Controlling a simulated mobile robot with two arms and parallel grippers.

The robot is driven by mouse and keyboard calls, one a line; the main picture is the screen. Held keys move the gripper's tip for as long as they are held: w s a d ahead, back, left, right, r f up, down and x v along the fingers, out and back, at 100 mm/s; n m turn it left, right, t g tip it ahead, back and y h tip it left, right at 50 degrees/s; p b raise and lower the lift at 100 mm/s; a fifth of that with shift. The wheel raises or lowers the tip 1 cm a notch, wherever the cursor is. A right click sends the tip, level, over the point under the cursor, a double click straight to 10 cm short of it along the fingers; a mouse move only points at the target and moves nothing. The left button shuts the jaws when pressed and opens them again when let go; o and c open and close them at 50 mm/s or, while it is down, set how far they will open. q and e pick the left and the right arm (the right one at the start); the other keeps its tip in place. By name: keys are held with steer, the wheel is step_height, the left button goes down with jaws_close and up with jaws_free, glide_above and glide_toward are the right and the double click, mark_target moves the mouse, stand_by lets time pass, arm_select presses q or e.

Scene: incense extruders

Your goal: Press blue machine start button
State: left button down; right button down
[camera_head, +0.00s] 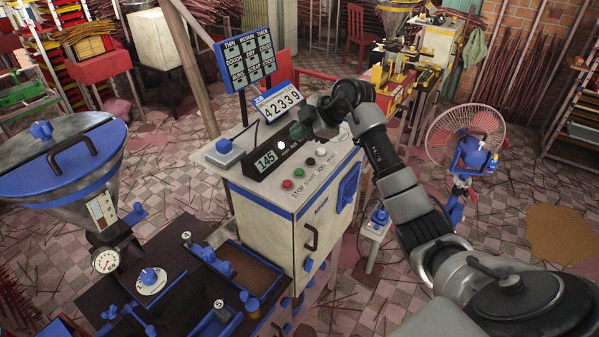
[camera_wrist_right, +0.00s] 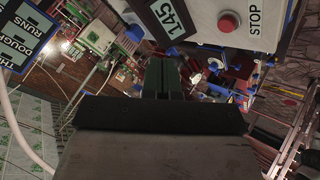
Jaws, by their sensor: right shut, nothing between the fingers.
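The blue and white machine (camera_head: 275,215) stands in the middle of the head view. Its top edge carries a row of buttons above the words STOP, START, JOG and a further label. The red stop button (camera_head: 287,184) is nearest, and the green start button (camera_head: 299,172) is beside it. My right gripper (camera_head: 294,133) is shut and empty, above and behind the row near the black display, apart from the green button. In the right wrist view its dark green fingers (camera_wrist_right: 164,78) are together, and the red button (camera_wrist_right: 229,22) shows. My left gripper is out of view.
A black display reading 145 (camera_head: 266,160), a counter (camera_head: 278,100) and a blue sign board (camera_head: 247,59) stand around the gripper. A metal hopper (camera_head: 70,165) stands left, a fan (camera_head: 466,135) right.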

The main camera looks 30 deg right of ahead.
steer(key=b, duration=0.6)
glide_above(300, 172)
step_height(300, 172, down, 6)
step_height(300, 172, down, 2)
steer(key=shift+f, duration=0.1)
steer(key=shift+f, duration=0.2)
stand_by(1.5)
steer(key=shift+f, duration=0.2)
steer(key=shift+f, duration=0.55)
stand_by(0.6)
steer(key=shift+r, duration=0.1)
steer(key=shift+r+p, duration=0.85)
steer(key=shift+p, duration=0.05)
